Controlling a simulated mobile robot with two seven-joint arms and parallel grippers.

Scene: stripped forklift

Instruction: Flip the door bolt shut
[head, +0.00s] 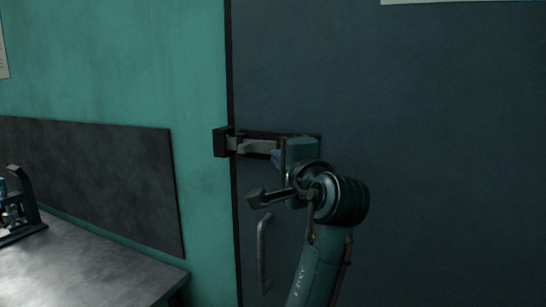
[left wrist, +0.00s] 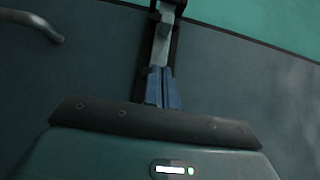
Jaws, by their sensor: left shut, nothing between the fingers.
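The door bolt (head: 259,146) is a light grey bar on a dark mount on the dark blue-grey door (head: 430,120). Its left end reaches the dark catch (head: 221,142) at the door's edge; I cannot tell whether it sits inside. My left gripper (head: 275,156) is at the right part of the bolt, its blue fingers partly hidden by its own body. In the left wrist view the fingers (left wrist: 163,88) are shut together and empty, in front of the bolt bar (left wrist: 161,42). I cannot tell whether they touch it. My right gripper is not in view.
A grey door handle (head: 264,255) stands out below the bolt, left of my forearm. A metal worktable (head: 90,265) stands at the lower left against the green wall (head: 130,60). The door surface to the right is clear.

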